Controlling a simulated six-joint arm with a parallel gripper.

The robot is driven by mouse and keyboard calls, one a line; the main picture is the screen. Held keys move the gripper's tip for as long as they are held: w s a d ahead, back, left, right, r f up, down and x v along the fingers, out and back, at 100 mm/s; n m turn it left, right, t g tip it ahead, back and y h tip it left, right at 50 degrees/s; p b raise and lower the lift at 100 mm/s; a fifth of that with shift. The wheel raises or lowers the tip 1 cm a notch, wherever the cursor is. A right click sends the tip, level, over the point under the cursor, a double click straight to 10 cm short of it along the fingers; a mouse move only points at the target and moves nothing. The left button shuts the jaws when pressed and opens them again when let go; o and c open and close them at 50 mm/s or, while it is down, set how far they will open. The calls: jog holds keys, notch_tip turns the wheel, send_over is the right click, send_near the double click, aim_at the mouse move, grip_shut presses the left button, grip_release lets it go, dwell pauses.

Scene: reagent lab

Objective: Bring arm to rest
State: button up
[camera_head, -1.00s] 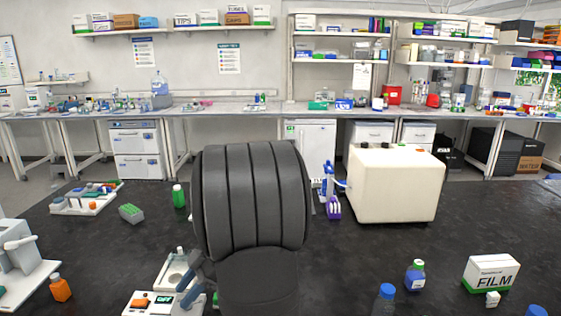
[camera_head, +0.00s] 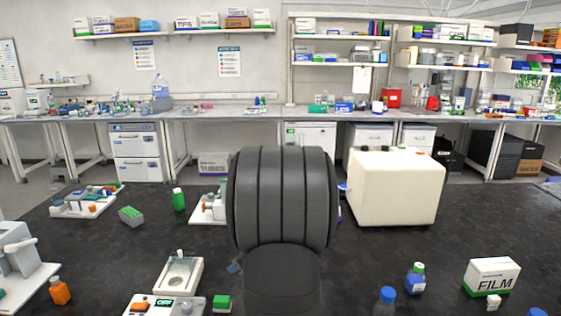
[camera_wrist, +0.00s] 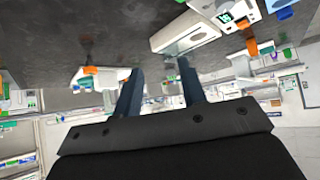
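My arm (camera_head: 283,205) stands upright in the middle of the head view, over the dark bench. It hides most of my gripper there; only a small blue-grey bit, perhaps a fingertip, shows at its lower left. In the wrist view my gripper (camera_wrist: 160,88) has its two dark fingers apart, with nothing between them. The wrist picture is tilted, with the bench top (camera_wrist: 110,35) at its upper part. No object is held.
A cream box-shaped device (camera_head: 395,188) stands right of my arm. A white balance (camera_head: 180,275), a green block (camera_head: 221,303) and a green bottle (camera_head: 179,198) are at left. A FILM box (camera_head: 491,275) and blue-capped bottles (camera_head: 415,278) are at front right. Bare bench lies between.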

jog(key=shift+w+d+m+t+h, duration=0.3)
jog(key=shift+w+d+m+t, duration=0.1)
jog(key=shift+w+d+m, duration=0.3)
jog(key=shift+a, duration=0.1)
